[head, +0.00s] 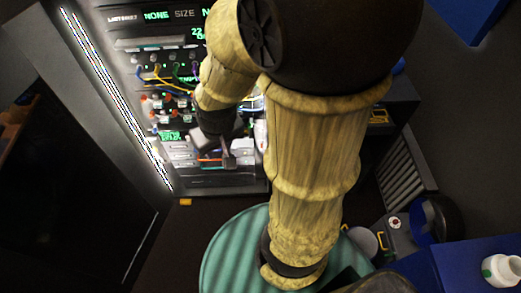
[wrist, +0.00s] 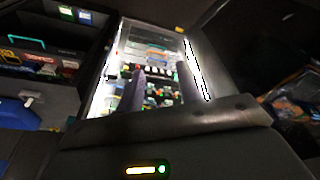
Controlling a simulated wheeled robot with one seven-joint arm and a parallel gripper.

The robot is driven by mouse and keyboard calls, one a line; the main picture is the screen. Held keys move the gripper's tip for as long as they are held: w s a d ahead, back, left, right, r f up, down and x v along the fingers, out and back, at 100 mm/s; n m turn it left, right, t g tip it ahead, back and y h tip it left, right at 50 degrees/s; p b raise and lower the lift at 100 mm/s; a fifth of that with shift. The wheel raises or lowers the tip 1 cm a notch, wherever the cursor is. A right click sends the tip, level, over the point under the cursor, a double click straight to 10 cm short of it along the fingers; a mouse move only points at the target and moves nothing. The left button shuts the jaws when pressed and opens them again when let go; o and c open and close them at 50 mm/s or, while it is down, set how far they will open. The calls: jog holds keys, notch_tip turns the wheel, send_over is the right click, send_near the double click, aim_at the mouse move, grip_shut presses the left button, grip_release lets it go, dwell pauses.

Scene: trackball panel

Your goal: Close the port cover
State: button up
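The lit control panel (head: 175,100) stands at the upper left in the head view, with rows of knobs, coloured cables and green readouts. It also shows in the wrist view (wrist: 150,48), ahead of my gripper. I cannot make out for sure which part is the port cover. My gripper (head: 222,152) is in front of the lower panel in the head view, partly hidden by my arm. In the wrist view its two fingers (wrist: 161,70) are spread apart, with nothing visible held between them. I cannot tell whether they touch the panel.
A bright light strip (head: 115,95) runs along the panel's left side. A green ribbed round stool or table (head: 225,255) is below my arm. A blue surface with a white bottle (head: 500,270) is at the lower right. Shelves with boxes (wrist: 42,65) are left in the wrist view.

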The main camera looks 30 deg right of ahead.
jog(key=shift+a, duration=0.2)
jog(key=shift+o, duration=0.7)
jog(key=w+d+f+m+t+h+b, duration=0.1)
jog(key=w+d+f+m+b, duration=0.25)
jog(key=f, duration=0.55)
jog(key=w+d+f+m+t+h+b, duration=0.15)
jog(key=w+f+b, duration=0.25)
jog(key=f+b, duration=0.4)
jog(key=w+d+f+m+t+h+b, duration=0.1)
jog(key=w+d+f+m+b, duration=0.2)
jog(key=f, duration=0.8)
jog(key=s+d+f+t+h+b, duration=0.1)
jog(key=d+f+t+h+b, duration=0.1)
jog(key=d+f+b, duration=0.2)
jog(key=s+d+f+t+h+b, duration=0.1)
jog(key=d+f+t+h+b, duration=0.2)
jog(key=f+b, duration=0.8)
jog(key=s+d+f+t+h+b, duration=0.1)
jog(key=d+f+t+h+b, duration=0.1)
jog(key=d+f+b, duration=0.5)
notch_tip(320, 180, down, 3)
jog(key=shift+d+t+h, duration=0.2)
jog(key=shift+t+h, duration=0.15)
jog(key=shift+h, duration=0.2)
